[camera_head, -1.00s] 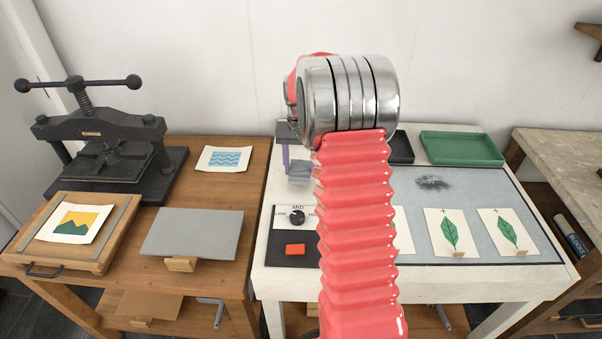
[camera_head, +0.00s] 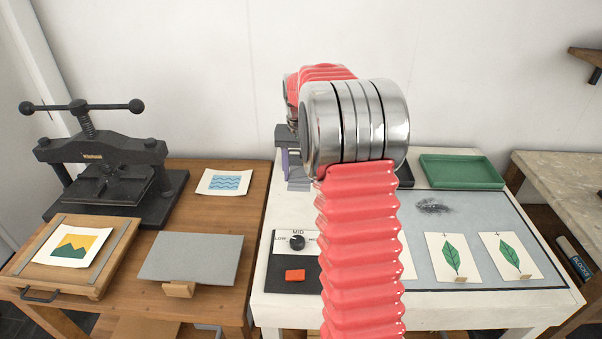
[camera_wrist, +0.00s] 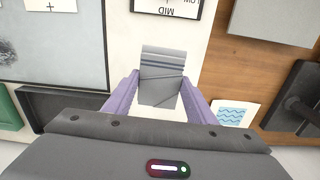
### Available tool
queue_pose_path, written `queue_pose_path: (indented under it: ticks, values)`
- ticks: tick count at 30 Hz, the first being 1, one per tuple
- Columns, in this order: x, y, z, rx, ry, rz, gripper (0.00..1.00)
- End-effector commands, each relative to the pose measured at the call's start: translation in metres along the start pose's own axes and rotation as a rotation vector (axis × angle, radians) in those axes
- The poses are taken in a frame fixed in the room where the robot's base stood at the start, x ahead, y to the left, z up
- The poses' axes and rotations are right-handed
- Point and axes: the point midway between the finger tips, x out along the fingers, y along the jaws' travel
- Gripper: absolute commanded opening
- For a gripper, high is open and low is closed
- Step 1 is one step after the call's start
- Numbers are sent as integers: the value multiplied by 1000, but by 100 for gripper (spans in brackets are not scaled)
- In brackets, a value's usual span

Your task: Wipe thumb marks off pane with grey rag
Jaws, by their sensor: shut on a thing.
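My gripper (camera_wrist: 160,92) has purple fingers and is shut on the grey rag (camera_wrist: 160,66), a folded cloth with dark stripes. It holds the rag over the white table, left of the pane in the head view; the gap beneath it is hard to judge. In the head view the rag (camera_head: 298,182) shows partly beside my arm, which hides most of the gripper. The grey-blue pane (camera_head: 470,215) lies flat in the table and carries a dark smudge (camera_head: 433,206) near its back. The pane (camera_wrist: 75,38) is at upper left in the wrist view.
Leaf prints (camera_head: 452,258) lie on the pane's front part. A green tray (camera_head: 462,172) and a black tray (camera_wrist: 75,103) stand behind it. A dial panel (camera_head: 296,242) and an orange block (camera_head: 295,275) are at the front left. A press (camera_head: 100,160) stands left.

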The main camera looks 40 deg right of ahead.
Motion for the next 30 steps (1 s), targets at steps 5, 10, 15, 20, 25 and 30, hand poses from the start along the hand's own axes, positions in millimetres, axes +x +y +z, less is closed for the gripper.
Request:
queue_pose_path:
  ticks: [5,10,15,20,25,30]
  values:
    - [0,0,0,0,0,0,40]
    - [0,0,0,-1,0,0,33]
    - [4,-14,6,-36,-1,0,33]
    - [16,-52,25,-137,-2,0,33]
    - [33,-108,61,-298,-2,0,33]
    - [52,-159,104,-465,-2,1,33]
